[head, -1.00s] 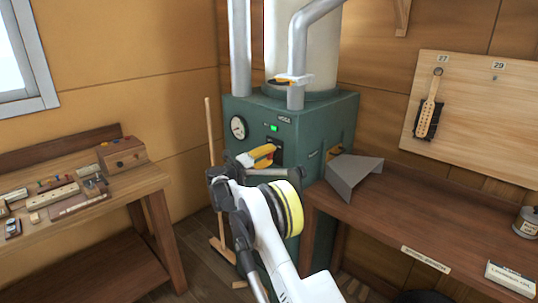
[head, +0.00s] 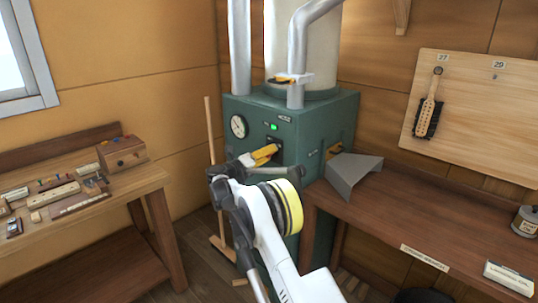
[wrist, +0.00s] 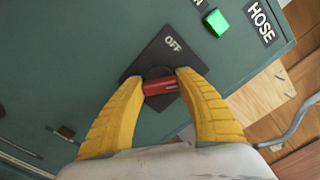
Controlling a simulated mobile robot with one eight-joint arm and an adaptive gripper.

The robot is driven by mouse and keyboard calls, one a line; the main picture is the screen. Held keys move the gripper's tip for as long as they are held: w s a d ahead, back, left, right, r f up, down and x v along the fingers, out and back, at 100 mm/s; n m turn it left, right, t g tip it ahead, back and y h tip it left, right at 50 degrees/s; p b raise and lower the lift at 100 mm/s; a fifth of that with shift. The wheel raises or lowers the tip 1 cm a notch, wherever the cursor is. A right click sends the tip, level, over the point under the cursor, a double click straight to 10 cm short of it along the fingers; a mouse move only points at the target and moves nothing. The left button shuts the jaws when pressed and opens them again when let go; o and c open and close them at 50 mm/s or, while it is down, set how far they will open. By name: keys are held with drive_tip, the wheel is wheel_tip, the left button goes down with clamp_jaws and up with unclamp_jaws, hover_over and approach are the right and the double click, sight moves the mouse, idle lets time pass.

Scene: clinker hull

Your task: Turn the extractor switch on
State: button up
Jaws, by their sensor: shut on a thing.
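The extractor switch is a red knob (wrist: 160,87) on a black square plate (wrist: 172,42) marked OFF, on the front of the green extractor cabinet (head: 318,118). My gripper (wrist: 160,84) has its two yellow fingers closed on either side of the red knob. In the head view my gripper (head: 275,150) is against the dark switch plate and hides the knob. A lit green lamp (wrist: 217,22) sits near the plate, beside the word HOSE, and it also shows in the head view (head: 273,127). Any ON label is not visible.
A round gauge (head: 239,126) is left of the switch. A grey metal hood (head: 353,175) stands on the right bench (head: 420,225), close to the cabinet. A left bench (head: 150,185) holds small tools. A broom handle (head: 212,150) leans beside the cabinet.

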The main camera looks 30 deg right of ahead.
drive_tip(key=o, duration=1.2)
drive_tip(key=shift+d, duration=0.1)
drive_tip(key=v, duration=1.2)
drive_tip(key=shift+r, duration=0.1)
